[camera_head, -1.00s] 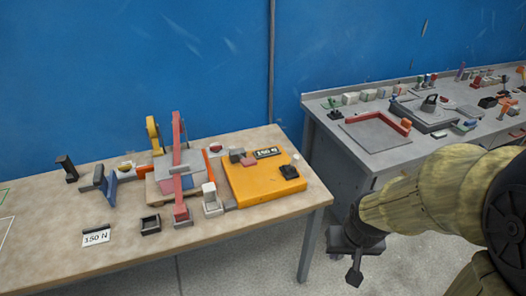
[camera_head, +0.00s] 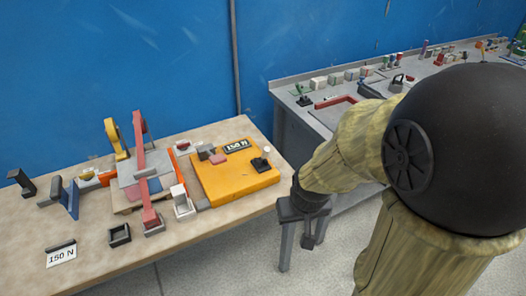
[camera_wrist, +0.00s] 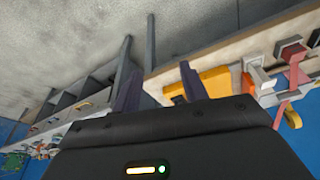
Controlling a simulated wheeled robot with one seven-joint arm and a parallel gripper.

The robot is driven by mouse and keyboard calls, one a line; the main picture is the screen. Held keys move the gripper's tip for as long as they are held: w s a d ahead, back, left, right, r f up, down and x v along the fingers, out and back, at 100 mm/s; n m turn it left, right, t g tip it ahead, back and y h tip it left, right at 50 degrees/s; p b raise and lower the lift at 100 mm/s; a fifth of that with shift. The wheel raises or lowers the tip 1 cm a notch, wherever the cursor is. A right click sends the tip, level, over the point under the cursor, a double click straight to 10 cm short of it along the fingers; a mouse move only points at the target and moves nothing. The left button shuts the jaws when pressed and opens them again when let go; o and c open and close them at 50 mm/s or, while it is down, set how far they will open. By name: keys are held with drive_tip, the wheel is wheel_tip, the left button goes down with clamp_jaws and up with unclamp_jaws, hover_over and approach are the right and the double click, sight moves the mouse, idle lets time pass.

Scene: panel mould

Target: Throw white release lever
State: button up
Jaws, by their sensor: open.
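The white release lever (camera_head: 179,193) is a small upright white-topped block on a grey base. It stands at the front of the mould, between the red clamp arm (camera_head: 146,180) and the orange plate (camera_head: 232,183). A pale block in the wrist view (camera_wrist: 249,84) appears to be the same lever. My gripper (camera_head: 308,236) hangs off the table's right corner, well to the right of the lever and apart from it. In the wrist view my gripper (camera_wrist: 160,78) has its two dark fingers spread, with nothing held.
The wooden table (camera_head: 110,263) carries a small black bin (camera_head: 119,235), a 150 N card (camera_head: 61,256), a blue-handled part (camera_head: 71,199) and a yellow clamp (camera_head: 116,140). A grey bench (camera_head: 292,118) with several parts stands behind my arm.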

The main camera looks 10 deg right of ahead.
drive_tip(key=w+d+f+n+t+y+b, duration=0.1)
drive_tip(key=w+d+f+n+t+b, duration=0.2)
drive_tip(key=w, duration=0.5)
drive_tip(key=w+d+f+t+b, duration=0.1)
drive_tip(key=w+f+t+b, duration=0.1)
drive_tip(key=w+f, duration=0.5)
drive_tip(key=n+t+y+b, duration=0.3)
drive_tip(key=t+y+b, duration=0.2)
drive_tip(key=t+y, duration=0.3)
approach(264, 155)
drive_tip(key=w+d+v, duration=0.1)
drive_tip(key=v, duration=0.4)
drive_tip(key=shift+s+r, duration=0.4)
drive_tip(key=shift+r, duration=0.15)
drive_tip(key=shift+p, duration=0.3)
drive_tip(key=p+x, duration=0.1)
drive_tip(key=x, duration=1)
drive_tip(key=p+x, duration=0.1)
drive_tip(key=x, duration=0.5)
drive_tip(key=shift+w+f+p, duration=0.2)
drive_tip(key=shift+f+p, duration=0.15)
drive_tip(key=shift+f, duration=0.05)
